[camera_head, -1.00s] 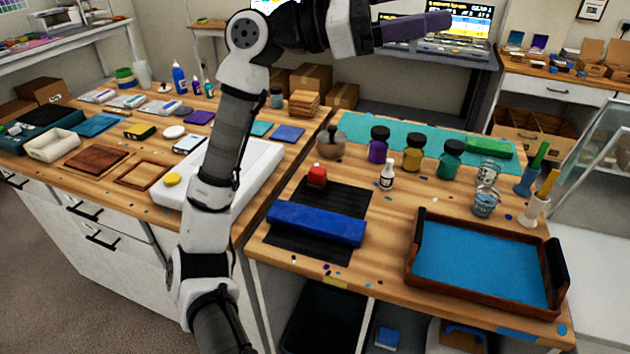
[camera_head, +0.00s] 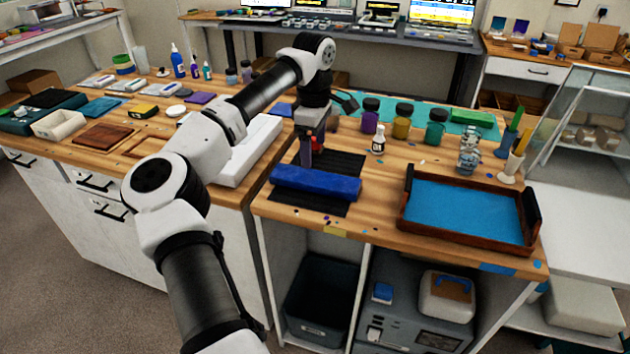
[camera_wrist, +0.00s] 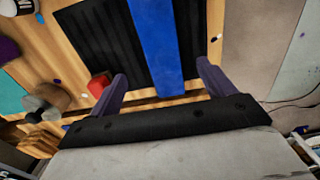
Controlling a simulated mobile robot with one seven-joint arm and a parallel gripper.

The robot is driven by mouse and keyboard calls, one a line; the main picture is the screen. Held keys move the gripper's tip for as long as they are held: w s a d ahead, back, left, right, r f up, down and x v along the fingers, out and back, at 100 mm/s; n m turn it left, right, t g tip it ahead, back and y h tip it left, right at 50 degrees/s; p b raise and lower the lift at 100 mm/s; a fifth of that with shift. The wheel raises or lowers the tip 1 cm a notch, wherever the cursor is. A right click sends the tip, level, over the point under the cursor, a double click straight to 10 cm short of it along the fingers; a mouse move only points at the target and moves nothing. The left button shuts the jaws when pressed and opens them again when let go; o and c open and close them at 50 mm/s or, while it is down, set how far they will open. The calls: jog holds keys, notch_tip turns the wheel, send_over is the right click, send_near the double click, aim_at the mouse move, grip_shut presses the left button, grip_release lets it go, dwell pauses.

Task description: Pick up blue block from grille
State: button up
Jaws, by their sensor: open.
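The blue block (camera_head: 315,183) is a long bar lying across the black ribbed grille (camera_head: 342,164) on the wooden worktable. In the wrist view the blue block (camera_wrist: 160,45) runs lengthwise over the grille (camera_wrist: 97,38), lying between the lines of my two purple fingers. My gripper (camera_head: 306,160) points down just behind the block in the head view. In the wrist view my gripper (camera_wrist: 160,85) is open, with nothing held between its fingers. Whether the fingertips reach down beside the block cannot be told.
Bottles, including a white one (camera_head: 378,139), stand behind the grille. A wooden tray with a blue sheet (camera_head: 465,211) is at the right. A white slab (camera_head: 253,150) lies left.

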aim_at(315, 177)
jog(key=f+p, duration=0.1)
jog(key=f, duration=0.3)
jog(key=f+p, duration=0.1)
jog(key=f, duration=0.3)
jog(key=shift+s+d+f, duration=0.1)
jog(key=shift+s+d, duration=0.05)
jog(key=shift+s, duration=0.05)
jog(key=c, duration=1.3)
